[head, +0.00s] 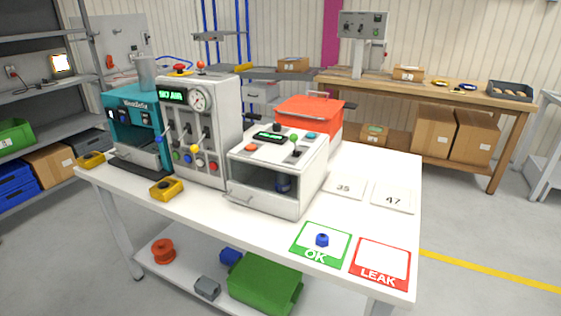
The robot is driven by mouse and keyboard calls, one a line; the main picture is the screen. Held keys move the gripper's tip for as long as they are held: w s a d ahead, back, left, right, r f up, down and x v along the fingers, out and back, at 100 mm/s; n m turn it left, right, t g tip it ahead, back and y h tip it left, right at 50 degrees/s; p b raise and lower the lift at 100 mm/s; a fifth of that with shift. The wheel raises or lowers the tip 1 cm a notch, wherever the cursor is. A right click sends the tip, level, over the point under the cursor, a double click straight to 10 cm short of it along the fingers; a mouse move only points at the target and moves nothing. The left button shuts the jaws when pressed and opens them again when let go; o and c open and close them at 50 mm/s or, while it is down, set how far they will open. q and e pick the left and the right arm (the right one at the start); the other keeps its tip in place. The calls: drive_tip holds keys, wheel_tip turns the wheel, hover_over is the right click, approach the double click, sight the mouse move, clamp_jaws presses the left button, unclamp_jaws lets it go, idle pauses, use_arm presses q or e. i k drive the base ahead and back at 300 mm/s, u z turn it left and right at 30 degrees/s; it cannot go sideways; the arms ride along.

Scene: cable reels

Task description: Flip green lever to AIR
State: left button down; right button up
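A tall grey machine (222,110) stands on the white table with a round gauge (201,99), a lit green display (172,95) and a row of small levers with coloured knobs on its front. A green knob (177,156) sits low on this front, near a yellow knob (194,149) and a red knob (213,166). Its labels are too small to read. Neither of my grippers is in view.
A teal machine (127,103) stands left of the grey one. A red toolbox (309,115) is behind the white box. A green OK card (301,249) with a blue part and a red LEAK card (379,281) lie at the table's front right. Number plates (392,207) lie behind them.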

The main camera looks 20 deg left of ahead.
sight(293, 138)
drive_tip(key=u, duration=0.05)
drive_tip(key=k, duration=0.15)
drive_tip(key=z, duration=0.3)
drive_tip(key=i, duration=1.1)
drive_tip(key=u, duration=0.75)
